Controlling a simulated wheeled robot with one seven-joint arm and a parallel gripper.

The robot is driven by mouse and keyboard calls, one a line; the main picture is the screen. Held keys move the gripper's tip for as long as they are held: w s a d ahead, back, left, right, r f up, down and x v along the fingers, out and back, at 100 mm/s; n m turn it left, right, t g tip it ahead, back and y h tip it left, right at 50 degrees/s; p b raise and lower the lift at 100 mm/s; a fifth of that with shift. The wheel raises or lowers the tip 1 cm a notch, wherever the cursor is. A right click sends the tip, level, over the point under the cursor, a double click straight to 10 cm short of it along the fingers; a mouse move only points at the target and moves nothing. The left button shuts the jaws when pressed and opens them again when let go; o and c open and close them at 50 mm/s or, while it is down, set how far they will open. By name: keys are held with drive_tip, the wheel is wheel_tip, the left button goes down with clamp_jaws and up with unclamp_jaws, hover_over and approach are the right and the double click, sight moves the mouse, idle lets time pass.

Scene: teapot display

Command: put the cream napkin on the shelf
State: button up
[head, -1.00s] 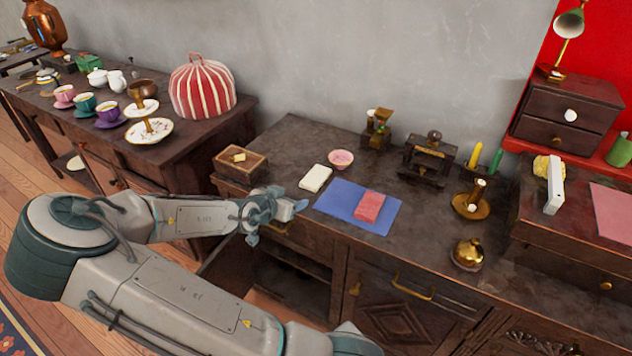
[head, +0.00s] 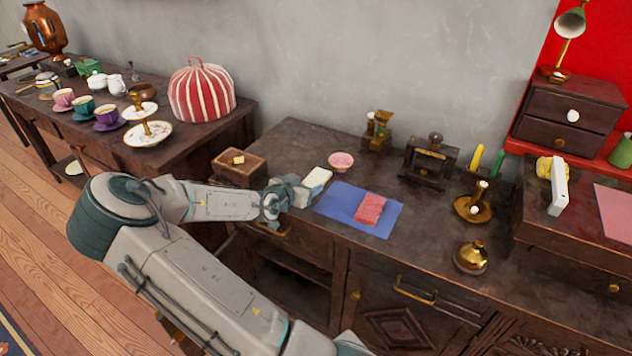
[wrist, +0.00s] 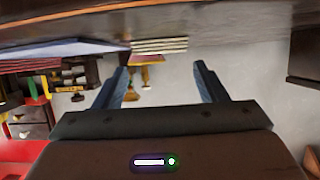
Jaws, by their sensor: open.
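Below the counter, an open compartment with a shelf (head: 290,278) shows partly behind my arm.
The blue cloth (head: 335,205) bears a red folded napkin (head: 370,209). A pink bowl (head: 341,161) stands behind the cream napkin, and a wooden box (head: 240,167) is to the left. A brass bell (head: 470,257) and a candle holder (head: 474,208) stand to the right.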

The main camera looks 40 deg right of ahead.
sight(315, 178)
drive_tip(key=shift+x, duration=2.6)
drive_tip(key=shift+w+a, duration=0.1)
drive_tip(key=shift+a, duration=0.05)
drive_tip(key=c, duration=0.8)
